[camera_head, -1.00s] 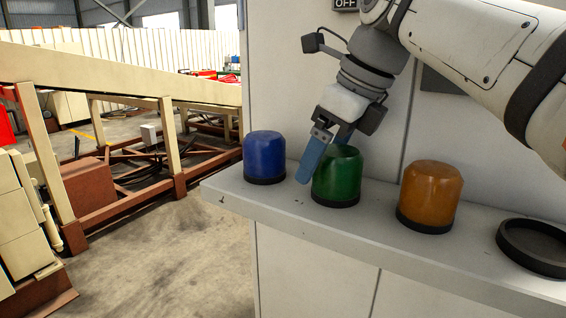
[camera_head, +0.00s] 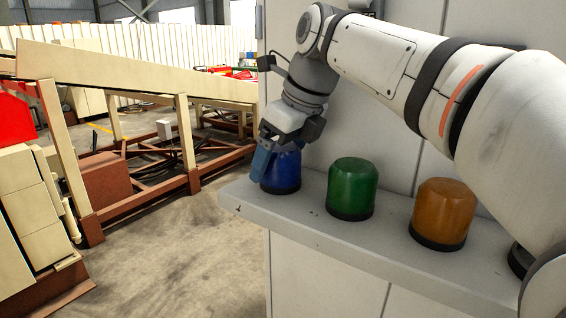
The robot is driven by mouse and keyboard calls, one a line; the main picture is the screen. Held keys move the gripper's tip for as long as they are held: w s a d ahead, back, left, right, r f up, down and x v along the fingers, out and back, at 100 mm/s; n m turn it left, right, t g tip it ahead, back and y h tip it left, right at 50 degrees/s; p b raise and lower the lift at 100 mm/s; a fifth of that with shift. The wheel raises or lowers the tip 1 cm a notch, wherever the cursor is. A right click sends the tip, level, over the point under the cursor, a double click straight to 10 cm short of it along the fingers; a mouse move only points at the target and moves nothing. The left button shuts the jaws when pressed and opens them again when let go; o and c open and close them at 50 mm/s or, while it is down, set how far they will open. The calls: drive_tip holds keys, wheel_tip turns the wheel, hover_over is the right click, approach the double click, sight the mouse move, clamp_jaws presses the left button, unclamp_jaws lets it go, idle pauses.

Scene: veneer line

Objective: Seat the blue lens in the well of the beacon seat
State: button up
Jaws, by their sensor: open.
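The blue lens (camera_head: 285,172) stands upright on a black base at the left end of the grey shelf (camera_head: 300,212). My gripper (camera_head: 266,160) is open at the blue lens, with a blue finger in front of its left side. The other finger is mostly hidden, and I cannot tell whether either finger touches the lens. The beacon seat (camera_head: 518,260), a black round ring at the right of the shelf, is mostly hidden behind my arm; only its left edge shows.
A green lens (camera_head: 351,187) and an orange lens (camera_head: 443,211) stand on the shelf between the blue lens and the seat. A pale cabinet wall rises behind the shelf. Left of the shelf is open floor, with a beige and red conveyor frame (camera_head: 130,75) beyond.

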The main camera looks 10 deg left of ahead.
drive_tip(key=shift+c, duration=0.3)
drive_tip(key=c, duration=1)
drive_tip(key=shift+r, duration=0.15)
